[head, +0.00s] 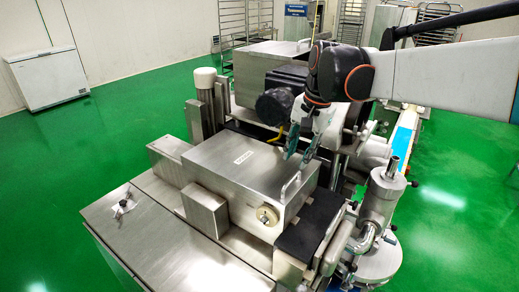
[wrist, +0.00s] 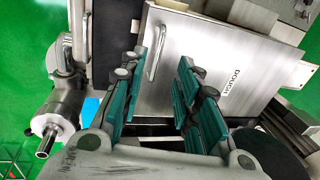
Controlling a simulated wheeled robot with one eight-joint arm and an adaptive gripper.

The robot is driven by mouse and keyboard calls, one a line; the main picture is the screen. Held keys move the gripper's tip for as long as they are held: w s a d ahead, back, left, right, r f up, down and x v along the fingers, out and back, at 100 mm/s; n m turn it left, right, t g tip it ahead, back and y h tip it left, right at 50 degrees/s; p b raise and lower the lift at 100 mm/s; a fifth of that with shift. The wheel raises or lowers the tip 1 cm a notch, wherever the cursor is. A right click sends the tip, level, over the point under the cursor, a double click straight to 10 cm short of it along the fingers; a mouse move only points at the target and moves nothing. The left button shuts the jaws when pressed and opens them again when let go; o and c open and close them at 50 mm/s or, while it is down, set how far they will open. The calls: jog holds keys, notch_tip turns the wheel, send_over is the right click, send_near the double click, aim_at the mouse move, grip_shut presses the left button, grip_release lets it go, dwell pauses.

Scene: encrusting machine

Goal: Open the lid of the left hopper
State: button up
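The near hopper's steel lid (head: 225,160) is shut and lies flat. It carries a small label, which reads DOUGH on the lid in the wrist view (wrist: 200,62). A bar handle (head: 290,187) stands at the lid's right edge; it also shows in the wrist view (wrist: 156,54). My gripper (head: 299,148) is above the lid near this handle, apart from it. Its teal-padded fingers (wrist: 158,98) are spread wide with nothing between them. The handle appears beyond the fingertips, closer to the left finger. No part of the handle is hidden in the wrist view.
A second steel hopper (head: 255,72) stands behind, with a dark motor (head: 274,106) in front of it. A steel pipe fitting (head: 378,200) is at the right.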

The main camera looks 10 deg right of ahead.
aim_at(289, 182)
jog(key=f, duration=0.3)
jog(key=w+a+f, duration=0.1)
jog(key=f, duration=0.2)
jog(key=f+p, duration=0.1)
jog(key=f, duration=0.2)
jog(key=shift+w+a+f, duration=0.1)
jog(key=shift+w+a, duration=0.05)
grip_shut()
